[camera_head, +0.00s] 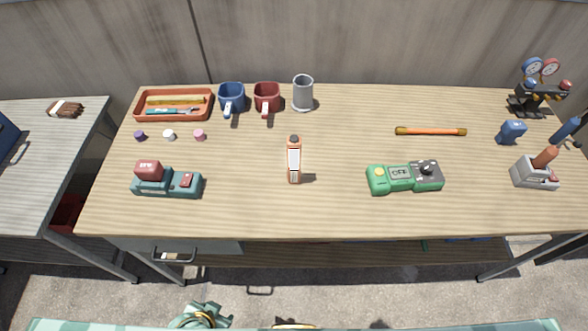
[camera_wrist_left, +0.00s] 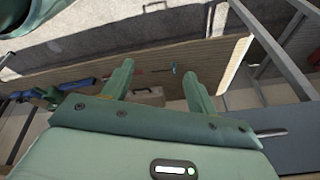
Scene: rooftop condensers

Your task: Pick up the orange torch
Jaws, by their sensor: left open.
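A long orange rod-shaped thing (camera_head: 431,131) with dark ends lies flat at the right back of the workbench. An upright-looking orange thing (camera_head: 294,160) with a white label and dark top is near the middle. I cannot tell for sure which is the torch. An orange-brown handle (camera_head: 545,157) also sticks out of a grey holder (camera_head: 534,174) at the right. My left gripper (camera_wrist_left: 160,78) is open and empty in the left wrist view, away from these things. My right gripper is not in view.
The wooden workbench (camera_head: 250,215) also bears an orange tray (camera_head: 140,112), a blue mug (camera_head: 231,99), a red mug (camera_head: 267,96), a grey mug (camera_head: 303,94), a teal device (camera_head: 180,184), a green device (camera_head: 390,180) and gauges (camera_head: 540,69). Its front middle is clear.

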